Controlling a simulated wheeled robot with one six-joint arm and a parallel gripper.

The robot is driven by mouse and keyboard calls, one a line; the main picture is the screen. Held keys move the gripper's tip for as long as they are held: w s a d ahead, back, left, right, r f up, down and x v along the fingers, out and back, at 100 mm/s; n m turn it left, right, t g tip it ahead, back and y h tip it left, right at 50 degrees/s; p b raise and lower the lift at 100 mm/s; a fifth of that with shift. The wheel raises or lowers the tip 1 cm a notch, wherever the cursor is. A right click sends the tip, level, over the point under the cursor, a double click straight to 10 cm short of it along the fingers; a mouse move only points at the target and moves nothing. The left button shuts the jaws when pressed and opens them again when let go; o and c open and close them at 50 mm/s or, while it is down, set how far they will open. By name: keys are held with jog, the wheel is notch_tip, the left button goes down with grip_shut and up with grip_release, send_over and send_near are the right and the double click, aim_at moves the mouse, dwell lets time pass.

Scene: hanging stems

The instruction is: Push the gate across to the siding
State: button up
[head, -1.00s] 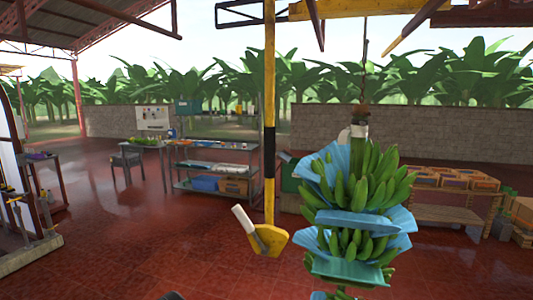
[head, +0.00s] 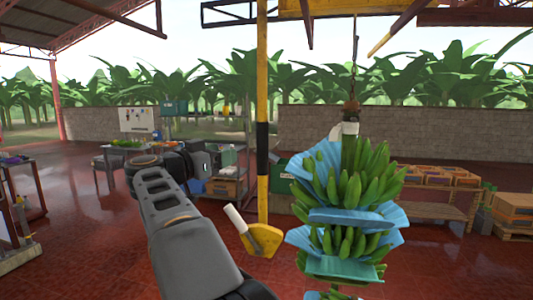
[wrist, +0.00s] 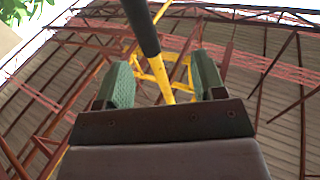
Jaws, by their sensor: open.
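The gate shows as a hanging pole (head: 262,60), yellow with a black band, with a yellow plate (head: 264,240) and a white handle (head: 234,217) at its foot. I cannot tell how it joins the overhead beam. My gripper (head: 207,165) is small and dark in the head view, left of the pole's black band, apart from it in the picture. In the wrist view my gripper (wrist: 165,85) is open with two green-padded fingers. The pole (wrist: 140,22) crosses above and between them, black then yellow; contact cannot be told. The siding cannot be picked out.
A banana bunch (head: 350,185) with blue sheets hangs from a chain just right of the pole. A wooden bench with crates (head: 420,200) stands behind it at the right. A side table (head: 128,148) and shelf stand at the back left. The red floor is open at the front.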

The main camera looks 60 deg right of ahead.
aim_at(267, 150)
jog(key=s+d, duration=0.1)
jog(key=d, duration=0.3)
jog(key=s+d+g+y+p, duration=0.1)
jog(key=s+d, duration=0.1)
jog(key=d, duration=0.3)
jog(key=s+d+f+g+p, duration=0.1)
jog(key=s+d, duration=0.1)
jog(key=d, duration=0.2)
jog(key=shift+s+d+m, duration=0.25)
jog(key=shift+d+m, duration=0.05)
jog(key=shift+m, duration=0.1)
jog(key=shift+c, duration=0.4)
grip_shut()
